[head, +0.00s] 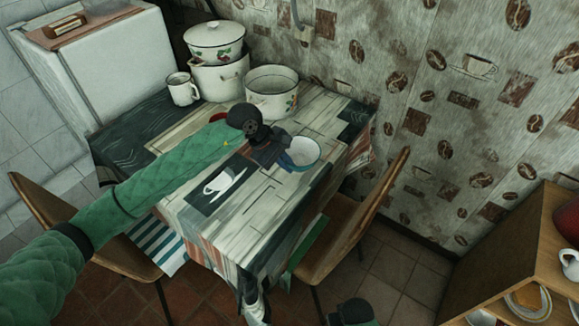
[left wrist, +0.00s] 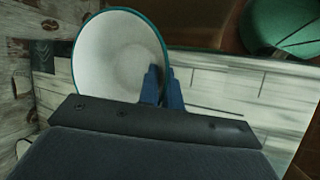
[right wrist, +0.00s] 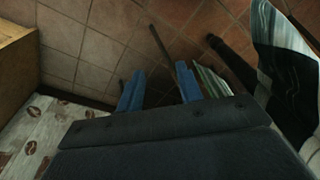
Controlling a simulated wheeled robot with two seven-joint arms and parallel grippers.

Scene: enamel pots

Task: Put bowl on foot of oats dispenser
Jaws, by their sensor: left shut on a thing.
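The bowl (head: 306,150) is white inside with a blue-green rim. It is at the right part of the table in the head view; whether it touches the tabletop I cannot tell. My left gripper (head: 286,160) is shut on the bowl's rim. In the left wrist view its blue fingers (left wrist: 162,88) pinch the near right side of the bowl (left wrist: 115,50). My right gripper (right wrist: 160,88) is open and empty, pointing over the tiled floor away from the table. I cannot make out an oats dispenser in any view.
A white enamel pot (head: 272,92), a lidded pot (head: 215,42) on another pot (head: 219,78) and a mug (head: 182,89) stand at the table's back. Chairs (head: 345,235) flank the table (head: 255,230). A wooden shelf (head: 535,245) with dishes stands right. The front tabletop is clear.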

